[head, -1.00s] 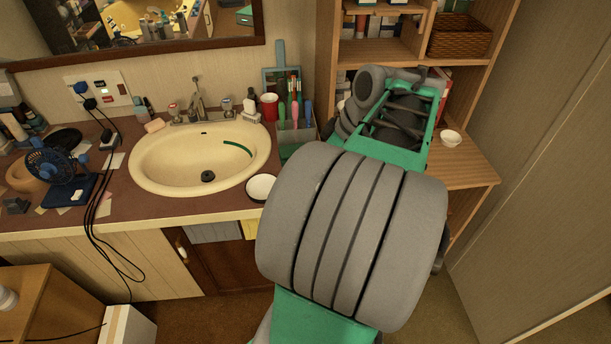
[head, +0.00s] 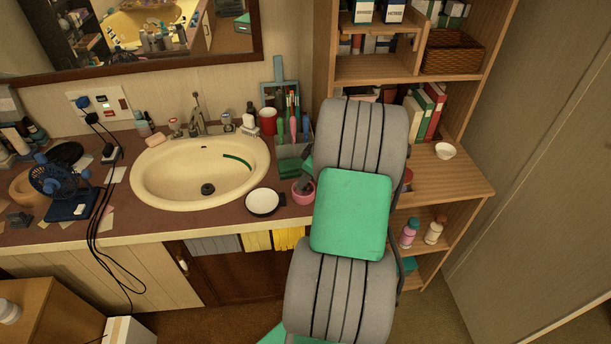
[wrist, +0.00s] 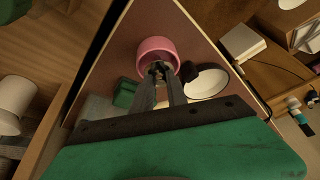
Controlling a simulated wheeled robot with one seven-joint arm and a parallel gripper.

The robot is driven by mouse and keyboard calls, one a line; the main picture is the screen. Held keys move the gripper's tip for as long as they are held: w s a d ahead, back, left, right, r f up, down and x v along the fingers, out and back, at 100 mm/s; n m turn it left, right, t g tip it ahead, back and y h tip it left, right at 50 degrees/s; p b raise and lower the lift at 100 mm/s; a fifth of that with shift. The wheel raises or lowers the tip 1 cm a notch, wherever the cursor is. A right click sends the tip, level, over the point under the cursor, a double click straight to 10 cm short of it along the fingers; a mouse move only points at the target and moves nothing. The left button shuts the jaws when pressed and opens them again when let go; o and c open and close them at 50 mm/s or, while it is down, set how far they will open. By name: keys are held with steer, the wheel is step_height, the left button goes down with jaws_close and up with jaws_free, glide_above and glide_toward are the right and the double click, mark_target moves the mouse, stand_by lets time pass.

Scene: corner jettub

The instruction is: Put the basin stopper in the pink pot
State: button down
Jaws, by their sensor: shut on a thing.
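The pink pot (head: 303,196) stands on the counter at the right of the basin, beside the white dish. In the wrist view the pink pot (wrist: 152,46) lies just beyond my fingertips. My gripper (wrist: 160,72) is shut and its tips overlap the pot's opening. In the head view a dark tip overlaps the pot, and my arm hides most of the gripper. I cannot tell its height above the rim.
The white dish (head: 263,202) stands left of the pot. A green block (head: 290,168) and a brush holder (head: 296,137) stand behind it. The basin (head: 190,165) is left, with a dark drain. The wooden shelf unit (head: 460,185) is right of my arm.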

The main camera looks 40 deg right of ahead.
steer(key=shift+f, duration=0.1)
steer(key=c, duration=1.3)
jaws_free()
